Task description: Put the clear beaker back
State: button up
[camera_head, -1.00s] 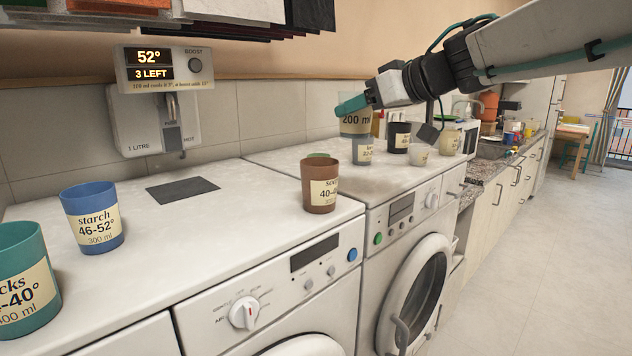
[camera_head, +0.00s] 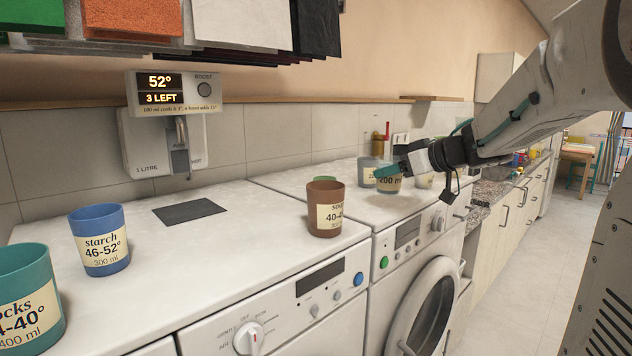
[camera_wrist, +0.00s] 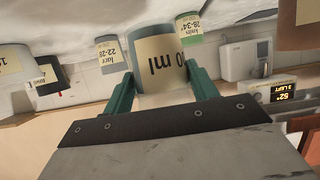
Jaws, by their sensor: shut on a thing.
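The clear beaker (camera_head: 389,185), with a cream "200 ml" label, is above or on the far washing machine's white top (camera_head: 345,192). I cannot tell whether its base touches. My gripper (camera_head: 384,174) is shut on it, with teal fingers on either side. The wrist view is upside down and shows the beaker (camera_wrist: 158,62) between the fingers (camera_wrist: 160,92). A grey cup labelled "22-28" (camera_wrist: 109,54) and a green cup labelled "28-34" (camera_wrist: 190,30) stand close to it on either side.
A brown cup (camera_head: 324,212) stands near the front edge, a green cup (camera_head: 326,181) behind it. A blue starch cup (camera_head: 98,240) and a teal cup (camera_head: 28,300) are at left. A dispenser (camera_head: 165,140) reading 52° hangs on the wall. A dark pad (camera_head: 188,211) lies below it.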

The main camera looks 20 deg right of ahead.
aim_at(391, 182)
jog(key=w, duration=0.1)
jog(key=w+d, duration=0.1)
jog(key=shift+w+d+f, duration=0.1)
jog(key=shift+w+d, duration=0.1)
jog(key=shift+w, duration=0.1)
jog(key=shift+w+d+f, duration=0.1)
jog(key=shift+w+f, duration=0.05)
jog(key=shift+f, duration=0.75)
jog(key=shift+w+d+f, duration=0.1)
jog(key=shift+w+f, duration=0.05)
jog(key=shift+f, duration=0.7)
jog(key=shift+f, duration=0.1)
jog(key=o, duration=1)
jog(key=shift+f, duration=0.1)
jog(key=shift+c, duration=0.2)
